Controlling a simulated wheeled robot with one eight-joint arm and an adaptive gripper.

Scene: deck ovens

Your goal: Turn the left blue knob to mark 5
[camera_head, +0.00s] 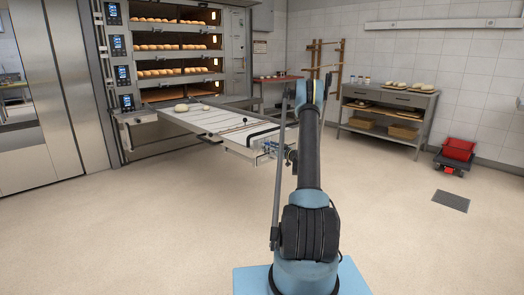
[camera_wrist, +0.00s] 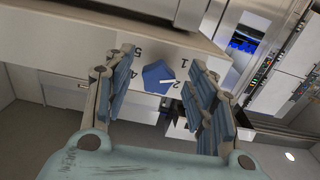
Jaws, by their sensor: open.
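In the wrist view a blue knob (camera_wrist: 154,76) sits on a pale panel (camera_wrist: 75,45) with printed marks around it. Its white pointer aims right, close to the mark 2. Marks 1, 4 and 5 are also readable, with 5 up and to the left of the knob. My gripper (camera_wrist: 160,62) is open, with one finger on each side of the knob. Gaps show between the fingers and the knob. In the head view the knob is too small to make out, and my gripper is small at the near end of the loader table (camera_head: 205,121).
The deck oven (camera_head: 180,45) with loaves stands at the back left, with the loader table jutting out from it. A steel worktable (camera_head: 390,98) and a red crate (camera_head: 458,149) stand at the right. The floor on both sides is open.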

